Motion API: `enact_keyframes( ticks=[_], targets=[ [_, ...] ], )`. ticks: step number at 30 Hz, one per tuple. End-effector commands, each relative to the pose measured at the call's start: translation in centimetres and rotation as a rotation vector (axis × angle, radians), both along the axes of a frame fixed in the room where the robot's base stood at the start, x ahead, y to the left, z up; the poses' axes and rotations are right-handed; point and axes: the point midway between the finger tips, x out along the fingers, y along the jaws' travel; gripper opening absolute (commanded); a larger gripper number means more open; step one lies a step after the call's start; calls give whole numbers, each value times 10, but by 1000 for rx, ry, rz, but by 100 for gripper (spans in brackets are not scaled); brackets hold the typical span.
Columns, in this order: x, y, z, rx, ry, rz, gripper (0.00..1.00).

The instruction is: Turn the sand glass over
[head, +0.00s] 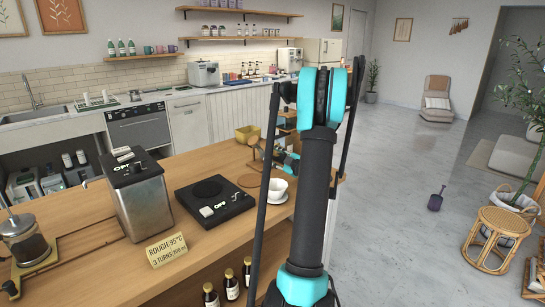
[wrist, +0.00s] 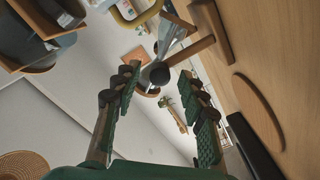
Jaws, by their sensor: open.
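I cannot pick out the sand glass for certain. In the wrist view a clear glass cone (wrist: 172,33) shows by a wooden frame (wrist: 195,48), ahead of my fingers; I cannot tell whether it is part of the sand glass. A dark ball (wrist: 159,74) shows just below it. My gripper (wrist: 158,80) is open, with one green-padded finger on each side and nothing visibly held between them. In the head view my arm hides much of that part of the counter, and my gripper shows only partly.
A round wooden coaster (wrist: 258,112) lies on the counter; it also shows in the head view (head: 249,181). Open floor (head: 400,190) lies to the right.

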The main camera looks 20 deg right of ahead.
Motion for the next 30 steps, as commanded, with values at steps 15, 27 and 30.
enact_keyframes(
  ticks=[15, 27, 30],
  targets=[
    [-82, -31, 0, 0, 0, -4, 42],
    [-112, -41, 0, 0, 1, -1, 42],
    [-112, -41, 0, 0, 0, 0, 42]
  ],
)
